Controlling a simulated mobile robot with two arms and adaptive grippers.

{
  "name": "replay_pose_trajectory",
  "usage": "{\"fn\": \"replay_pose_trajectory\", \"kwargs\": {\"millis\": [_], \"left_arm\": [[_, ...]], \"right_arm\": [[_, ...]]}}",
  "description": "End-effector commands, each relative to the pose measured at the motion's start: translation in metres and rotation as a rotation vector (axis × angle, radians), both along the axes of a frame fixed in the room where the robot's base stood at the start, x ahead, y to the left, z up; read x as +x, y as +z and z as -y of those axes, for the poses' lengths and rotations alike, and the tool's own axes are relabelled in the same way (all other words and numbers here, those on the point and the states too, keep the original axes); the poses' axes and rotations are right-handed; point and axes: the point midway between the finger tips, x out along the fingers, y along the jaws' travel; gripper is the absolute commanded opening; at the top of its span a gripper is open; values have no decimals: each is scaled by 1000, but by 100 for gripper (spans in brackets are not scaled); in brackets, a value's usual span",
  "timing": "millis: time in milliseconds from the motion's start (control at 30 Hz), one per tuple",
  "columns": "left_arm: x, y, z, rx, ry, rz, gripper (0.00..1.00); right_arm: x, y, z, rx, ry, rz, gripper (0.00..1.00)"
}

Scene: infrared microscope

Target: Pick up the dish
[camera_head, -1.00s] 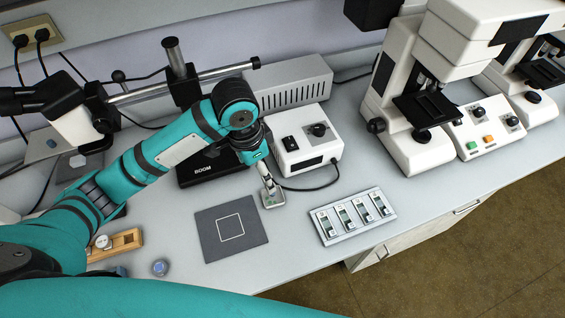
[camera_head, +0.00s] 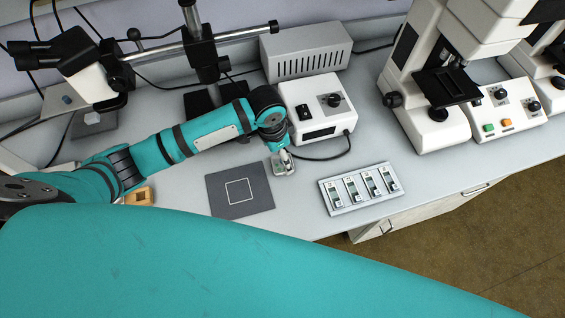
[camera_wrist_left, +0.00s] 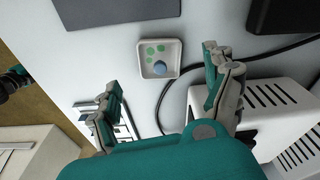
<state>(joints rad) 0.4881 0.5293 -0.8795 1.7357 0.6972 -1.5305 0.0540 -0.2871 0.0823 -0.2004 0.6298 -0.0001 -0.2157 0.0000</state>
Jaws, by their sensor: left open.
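The dish (camera_wrist_left: 148,70) is a small, square, pale tray with green spots and a round blue piece in it. It lies on the worktop, ahead of my left gripper's fingers in the left wrist view. My left gripper (camera_wrist_left: 165,95) is open, its two fingers wide apart with nothing between them. In the head view the left gripper (camera_head: 286,157) is beside the dish (camera_head: 277,168) and partly covers it. I cannot tell whether they touch. My right gripper is not in view.
A dark mat with a white square outline (camera_head: 217,203) lies left of the dish. A white control box (camera_head: 318,110) stands behind, its cable (camera_head: 325,158) close by. A panel with several sliders (camera_head: 335,195) lies to the right. Microscopes (camera_head: 430,95) stand further right.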

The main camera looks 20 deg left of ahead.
Motion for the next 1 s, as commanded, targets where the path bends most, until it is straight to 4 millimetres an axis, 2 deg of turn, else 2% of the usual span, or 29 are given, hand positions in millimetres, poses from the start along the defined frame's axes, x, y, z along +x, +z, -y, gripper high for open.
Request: {"fn": "replay_pose_trajectory", "kwargs": {"millis": [300, 600, 1000], "left_arm": [[9, -42, 2, 1, 1, -2, 85], [9, -47, 2, 1, 0, -1, 85], [9, -47, 2, 1, 1, -1, 32]], "right_arm": [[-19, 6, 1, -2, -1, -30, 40], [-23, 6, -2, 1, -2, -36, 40], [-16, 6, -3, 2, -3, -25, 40]]}}
